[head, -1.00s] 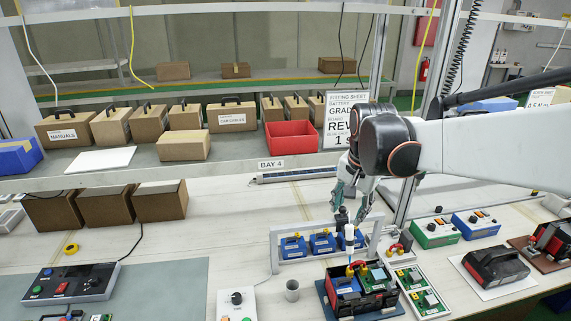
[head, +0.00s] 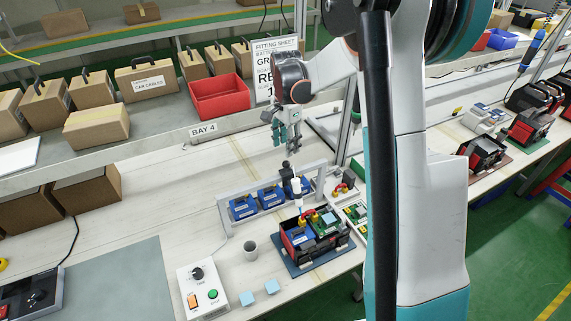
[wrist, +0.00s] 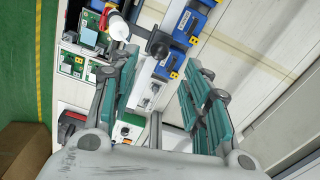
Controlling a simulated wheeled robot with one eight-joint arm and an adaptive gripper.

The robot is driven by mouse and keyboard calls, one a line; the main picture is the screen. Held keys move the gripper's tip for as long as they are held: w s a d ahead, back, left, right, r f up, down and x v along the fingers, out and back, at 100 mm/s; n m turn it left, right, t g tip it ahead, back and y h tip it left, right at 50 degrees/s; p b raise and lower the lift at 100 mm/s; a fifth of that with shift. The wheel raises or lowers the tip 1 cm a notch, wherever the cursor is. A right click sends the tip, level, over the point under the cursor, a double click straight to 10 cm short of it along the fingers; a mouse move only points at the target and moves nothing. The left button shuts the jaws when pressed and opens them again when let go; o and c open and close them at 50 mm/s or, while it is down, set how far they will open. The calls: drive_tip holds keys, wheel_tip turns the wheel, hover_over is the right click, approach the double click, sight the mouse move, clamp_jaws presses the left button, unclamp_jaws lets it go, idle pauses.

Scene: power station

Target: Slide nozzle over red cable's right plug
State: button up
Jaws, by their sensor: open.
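A white nozzle (head: 296,186) with a dark knob-ended handle stands upright over the open dark-red case. It shows in the wrist view (wrist: 118,28), with its black handle (wrist: 157,45) reaching toward the space between my fingers. The short red cable (head: 309,215) with yellow ends lies in the case, beside the nozzle's lower end. I cannot tell whether the nozzle surrounds or only stands beside a plug; the nozzle partly hides the cable in the wrist view. My gripper (head: 287,140) is open and empty, above the nozzle's handle and apart from it. Its two teal fingers (wrist: 158,85) are spread wide.
The case (head: 345,238) holds a blue battery and a green board (head: 328,222). A grey frame with blue units (head: 270,197) stands behind it.

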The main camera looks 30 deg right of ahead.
sight(286, 161)
wheel_tip(286, 161, down, 9)
drive_tip(key=shift+f+b, duration=0.1)
drive_tip(key=shift+b, duration=0.5)
